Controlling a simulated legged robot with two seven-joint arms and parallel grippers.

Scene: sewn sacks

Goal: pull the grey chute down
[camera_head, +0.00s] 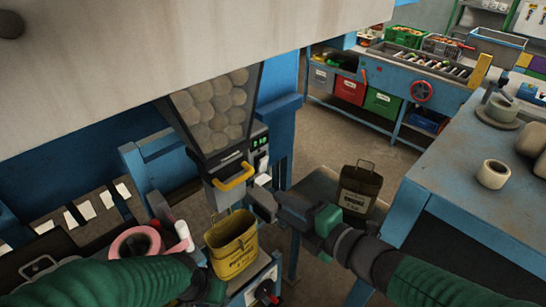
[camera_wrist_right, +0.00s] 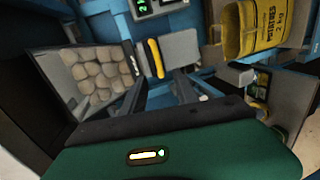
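The grey chute (camera_head: 190,128) is a tapered hopper with a window full of round potatoes and a yellow handle (camera_head: 235,177) at its lower front. In the right wrist view the chute (camera_wrist_right: 68,100) is at the left and its handle (camera_wrist_right: 155,58) near the top middle. My right gripper (camera_head: 262,192) is just right of the handle, apart from it; its fingers look parted and empty. My left gripper (camera_head: 208,290) is low beside the yellow sack; its fingertips are hidden.
A yellow potato sack (camera_head: 232,246) stands open below the chute. A brown sack (camera_head: 358,188) stands to the right. A pink tape roll (camera_head: 136,243) lies at left. A blue bench (camera_head: 455,160) bounds the right side. A green-lit display (camera_head: 260,142) is beside the chute.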

